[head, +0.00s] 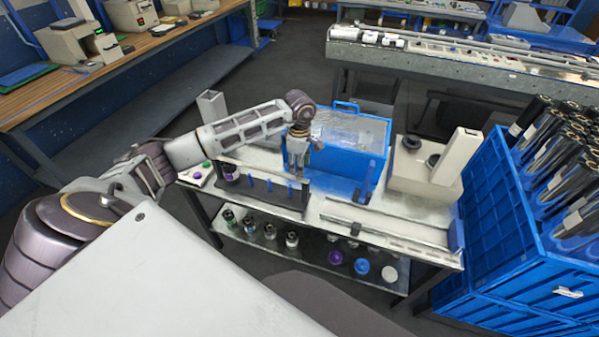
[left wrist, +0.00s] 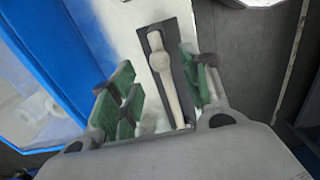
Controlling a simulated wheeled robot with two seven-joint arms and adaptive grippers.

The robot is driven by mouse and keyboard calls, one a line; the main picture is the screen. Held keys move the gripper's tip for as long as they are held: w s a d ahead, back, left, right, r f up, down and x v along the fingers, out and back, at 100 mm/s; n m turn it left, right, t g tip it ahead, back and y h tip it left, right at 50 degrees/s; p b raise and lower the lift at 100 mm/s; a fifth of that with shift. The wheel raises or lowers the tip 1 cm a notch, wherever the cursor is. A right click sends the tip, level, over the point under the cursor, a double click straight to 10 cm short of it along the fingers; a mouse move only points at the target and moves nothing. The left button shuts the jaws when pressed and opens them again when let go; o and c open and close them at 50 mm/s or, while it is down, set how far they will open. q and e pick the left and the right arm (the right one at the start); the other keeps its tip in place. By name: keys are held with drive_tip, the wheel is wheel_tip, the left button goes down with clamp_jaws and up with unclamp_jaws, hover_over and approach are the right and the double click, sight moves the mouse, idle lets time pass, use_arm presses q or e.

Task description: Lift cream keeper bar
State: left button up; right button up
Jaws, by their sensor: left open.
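My right gripper is not in view.
The blue crate (head: 371,163) stands close to the gripper, and its wall (left wrist: 50,50) is at left in the wrist view. A cream machine (head: 423,178) and metal rails (head: 375,222) are to the right. Stacked blue crates (head: 510,215) stand at far right. Spools sit on the lower shelf (head: 318,259).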

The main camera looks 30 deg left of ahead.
use_arm(q)
drive_tip(key=shift+f, duration=2.45)
drive_tip(key=shift+c, duration=0.2)
clamp_jaws()
